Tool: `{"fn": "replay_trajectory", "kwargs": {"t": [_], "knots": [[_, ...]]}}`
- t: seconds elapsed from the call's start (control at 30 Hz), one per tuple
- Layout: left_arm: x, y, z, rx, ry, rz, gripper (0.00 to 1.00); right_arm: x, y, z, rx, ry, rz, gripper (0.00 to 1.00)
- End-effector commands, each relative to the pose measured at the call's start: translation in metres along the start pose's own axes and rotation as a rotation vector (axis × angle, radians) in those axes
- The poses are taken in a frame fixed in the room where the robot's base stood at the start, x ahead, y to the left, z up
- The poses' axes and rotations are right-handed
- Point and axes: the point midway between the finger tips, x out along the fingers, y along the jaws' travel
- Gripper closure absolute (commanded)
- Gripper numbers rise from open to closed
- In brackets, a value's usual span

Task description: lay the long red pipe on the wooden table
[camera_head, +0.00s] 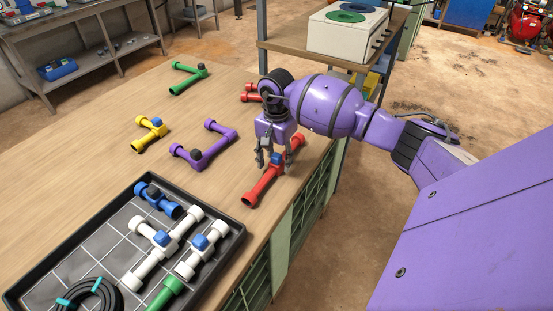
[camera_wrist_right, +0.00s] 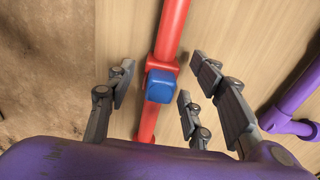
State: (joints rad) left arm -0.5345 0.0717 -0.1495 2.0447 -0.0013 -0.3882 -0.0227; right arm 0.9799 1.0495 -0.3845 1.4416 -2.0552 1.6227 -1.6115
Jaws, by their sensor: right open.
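The long red pipe (camera_head: 264,184) with a blue valve cap lies on the wooden table (camera_head: 75,160), close to its right edge. My right gripper (camera_head: 274,165) is over the pipe's far part, pointing down, with its fingers apart. In the right wrist view the red pipe (camera_wrist_right: 171,30) and its blue cap (camera_wrist_right: 160,86) show between the spread fingers of the right gripper (camera_wrist_right: 162,95). I cannot tell whether any finger touches the pipe. My left gripper is in neither view.
Purple (camera_head: 203,150), yellow (camera_head: 149,131) and green (camera_head: 188,77) pipes lie on the table. Another red piece (camera_head: 250,92) is partly behind my arm. A black tray (camera_head: 95,215) holds white, blue and green pipes and a black hose. A shelf with a white box (camera_head: 347,34) stands behind.

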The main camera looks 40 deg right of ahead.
Motion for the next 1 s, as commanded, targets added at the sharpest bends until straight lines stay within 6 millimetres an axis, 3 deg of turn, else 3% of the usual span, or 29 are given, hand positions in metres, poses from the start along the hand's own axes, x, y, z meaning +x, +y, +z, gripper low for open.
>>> {"fn": "replay_trajectory", "kwargs": {"t": [0.4, 0.6, 1.0], "knots": [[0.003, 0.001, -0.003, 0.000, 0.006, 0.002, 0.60, -0.080, -0.001, -0.001, -0.001, 0.004, -0.002, 0.52], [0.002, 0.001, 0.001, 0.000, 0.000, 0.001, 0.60, -0.111, -0.001, -0.001, 0.001, 0.002, -0.002, 0.52], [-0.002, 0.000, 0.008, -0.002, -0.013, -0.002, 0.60, -0.122, 0.000, 0.000, 0.000, 0.000, 0.000, 0.52]]}}
